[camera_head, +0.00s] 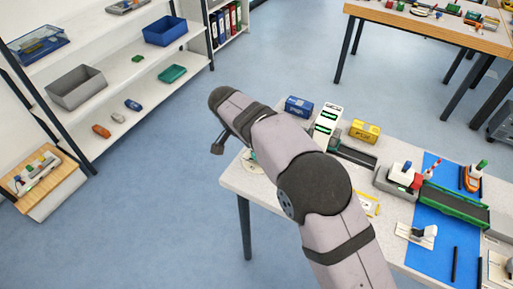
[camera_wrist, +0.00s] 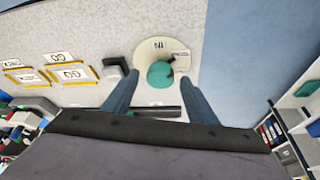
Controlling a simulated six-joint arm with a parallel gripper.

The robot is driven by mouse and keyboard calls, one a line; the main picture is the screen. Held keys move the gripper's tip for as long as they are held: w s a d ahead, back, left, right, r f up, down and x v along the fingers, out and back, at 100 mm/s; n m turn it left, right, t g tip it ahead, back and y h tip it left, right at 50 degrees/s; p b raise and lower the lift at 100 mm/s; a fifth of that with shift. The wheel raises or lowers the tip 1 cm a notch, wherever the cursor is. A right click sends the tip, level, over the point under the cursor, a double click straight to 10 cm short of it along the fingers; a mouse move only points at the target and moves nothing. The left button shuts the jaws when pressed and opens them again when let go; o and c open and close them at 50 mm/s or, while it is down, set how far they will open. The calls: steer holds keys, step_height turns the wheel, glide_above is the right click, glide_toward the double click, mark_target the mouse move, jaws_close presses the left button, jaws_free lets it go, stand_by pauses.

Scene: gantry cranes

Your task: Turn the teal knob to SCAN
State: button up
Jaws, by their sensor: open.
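The teal knob (camera_wrist: 159,75) sits on a round cream dial plate (camera_wrist: 147,52) in the wrist view. The plate carries small printed labels, too small to read surely; a dark mark shows at the knob's upper right edge. My gripper (camera_wrist: 160,80) is open, with one finger on the left of the knob and one on the right. A gap shows between each finger and the knob; I cannot tell the height. In the head view my gripper (camera_head: 218,146) points down near the table's left end. A piece of the dial plate (camera_head: 248,162) shows there; my arm hides the knob.
A dark block (camera_wrist: 114,66) stands left of the dial plate, and yellow-framed cards (camera_wrist: 72,74) lie farther left. The table's edge is close on the dial's right. A blue container (camera_head: 299,106), a white unit (camera_head: 326,122) and a yellow container (camera_head: 364,131) stand behind my arm.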

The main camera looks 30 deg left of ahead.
steer(key=v, duration=0.7)
steer(key=shift+b, duration=0.4)
steer(key=shift+s, duration=0.1)
steer(key=w+d+r+n+g+p, duration=0.1)
steer(key=w+d+p, duration=0.15)
steer(key=d, duration=1.05)
steer(key=w+d+r+n+g+p, duration=0.1)
steer(key=d+r+g+p, duration=0.15)
steer(key=d, duration=0.95)
steer(key=s+d+f+p, duration=0.1)
steer(key=s+d+p, duration=0.1)
steer(key=s+d, duration=0.6)
steer(key=s+d+f+n+y+p, duration=0.1)
steer(key=s+d+f+p, duration=0.1)
steer(key=s+d, duration=0.7)
steer(key=shift+d+g, duration=0.35)
steer(key=shift+d, duration=0.65)
